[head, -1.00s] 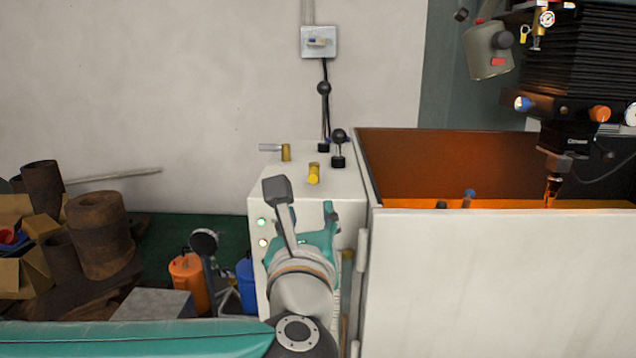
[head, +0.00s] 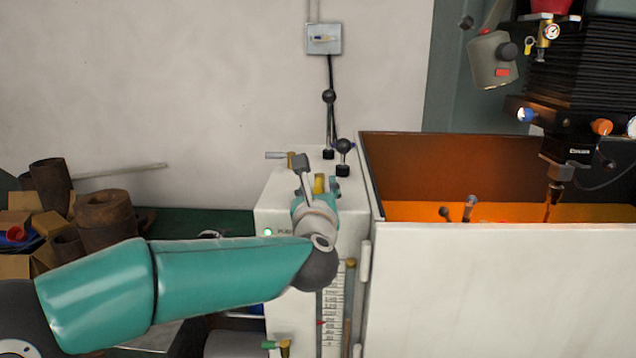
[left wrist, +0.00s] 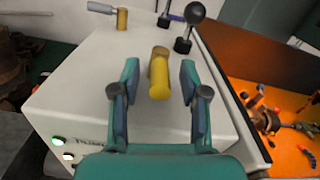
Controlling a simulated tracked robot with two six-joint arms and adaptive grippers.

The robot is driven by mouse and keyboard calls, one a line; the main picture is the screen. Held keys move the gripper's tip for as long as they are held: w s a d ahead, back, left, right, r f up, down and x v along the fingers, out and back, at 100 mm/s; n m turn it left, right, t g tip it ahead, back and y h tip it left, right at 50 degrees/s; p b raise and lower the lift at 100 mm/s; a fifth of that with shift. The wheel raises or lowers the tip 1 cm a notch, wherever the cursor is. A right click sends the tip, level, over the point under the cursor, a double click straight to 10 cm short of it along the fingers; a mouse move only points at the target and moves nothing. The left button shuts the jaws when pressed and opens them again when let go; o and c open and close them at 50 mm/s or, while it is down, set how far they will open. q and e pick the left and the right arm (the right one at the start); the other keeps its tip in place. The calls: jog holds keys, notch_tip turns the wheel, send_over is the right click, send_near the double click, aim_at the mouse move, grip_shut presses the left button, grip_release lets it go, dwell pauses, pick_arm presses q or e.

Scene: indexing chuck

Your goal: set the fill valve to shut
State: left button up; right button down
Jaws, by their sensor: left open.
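No label says which valve is the fill valve. A brass valve with a yellow handle (head: 320,184) stands on top of the white cabinet (head: 290,200), and in the left wrist view the yellow handle (left wrist: 160,85) points toward the camera. My left gripper (left wrist: 159,80) is open, one finger on each side of this handle in the picture, with a gap on both sides. In the head view my left gripper (head: 316,176) partly covers the valve. Another brass valve (head: 291,159) with a grey lever pointing left stands behind it. My right gripper is not in view.
Two black-knobbed levers (head: 343,147) stand at the cabinet's back right, near the left finger's reach. The orange-floored machine enclosure (head: 480,260) borders the cabinet on the right. A green-handled brass valve (head: 284,347) sits low on the front, beside a scale (head: 332,310).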

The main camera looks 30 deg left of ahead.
pick_arm(q)
jog(key=shift+w+a, duration=0.1)
jog(key=shift+w, duration=0.05)
grip_shut()
jog(key=shift+a, duration=0.1)
